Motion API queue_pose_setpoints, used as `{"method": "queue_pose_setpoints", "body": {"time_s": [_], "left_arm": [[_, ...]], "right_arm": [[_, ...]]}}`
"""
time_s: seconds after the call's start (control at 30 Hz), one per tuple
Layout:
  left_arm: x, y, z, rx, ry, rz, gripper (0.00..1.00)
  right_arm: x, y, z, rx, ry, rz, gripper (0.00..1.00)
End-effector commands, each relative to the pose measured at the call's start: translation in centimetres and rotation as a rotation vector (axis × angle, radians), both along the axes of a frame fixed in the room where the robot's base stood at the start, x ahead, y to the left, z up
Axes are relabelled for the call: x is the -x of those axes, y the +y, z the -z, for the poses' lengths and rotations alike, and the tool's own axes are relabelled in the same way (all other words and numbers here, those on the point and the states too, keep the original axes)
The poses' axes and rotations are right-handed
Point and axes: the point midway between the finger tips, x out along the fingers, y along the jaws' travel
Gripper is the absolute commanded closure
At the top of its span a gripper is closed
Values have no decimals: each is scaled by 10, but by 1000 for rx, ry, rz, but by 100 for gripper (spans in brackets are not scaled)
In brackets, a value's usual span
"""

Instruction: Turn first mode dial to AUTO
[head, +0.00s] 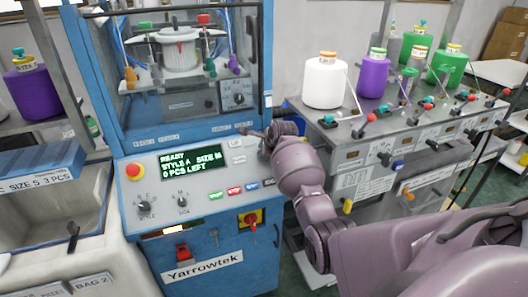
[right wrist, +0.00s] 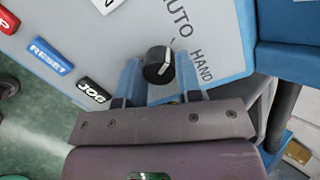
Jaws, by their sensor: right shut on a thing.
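The mode dial (right wrist: 158,64) is a round black knob with a white pointer mark, seen in the right wrist view on the grey panel. The AUTO label (right wrist: 178,17) is printed above it and the HAND label (right wrist: 201,66) to its right. The white mark lies on the knob's right part; its exact setting is hard to tell. My right gripper (right wrist: 158,82) has its two blue fingers on either side of the knob, shut on it. In the head view my right gripper (head: 259,133) is at the panel's right edge and hides the dial. My left gripper is out of view.
The blue Yarrowtek machine (head: 203,268) has a lit display (head: 190,162) reading READY, a red stop button (head: 134,171), STYLE (head: 146,206) and SIZE (head: 182,201) knobs. JOG (right wrist: 92,92) and RESET (right wrist: 52,56) buttons sit left of the dial. A yarn-cone machine stands right.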

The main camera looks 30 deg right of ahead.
Motion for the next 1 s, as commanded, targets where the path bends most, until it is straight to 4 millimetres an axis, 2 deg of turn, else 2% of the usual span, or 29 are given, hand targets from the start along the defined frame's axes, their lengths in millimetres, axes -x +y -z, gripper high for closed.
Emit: {"method": "queue_pose_setpoints", "body": {"time_s": [0.17, 0.2, 0.37, 0.73, 1.0], "left_arm": [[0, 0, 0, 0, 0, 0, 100], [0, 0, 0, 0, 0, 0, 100], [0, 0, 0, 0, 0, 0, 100], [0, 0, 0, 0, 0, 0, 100], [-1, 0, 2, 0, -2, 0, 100]], "right_arm": [[1, 0, 2, 1, 4, -1, 91], [1, 0, 2, 1, 4, -1, 64], [0, 0, 1, 0, 2, 0, 42], [2, 0, -3, 0, -1, 0, 42], [20, 0, -24, 1, -1, 1, 42]]}}
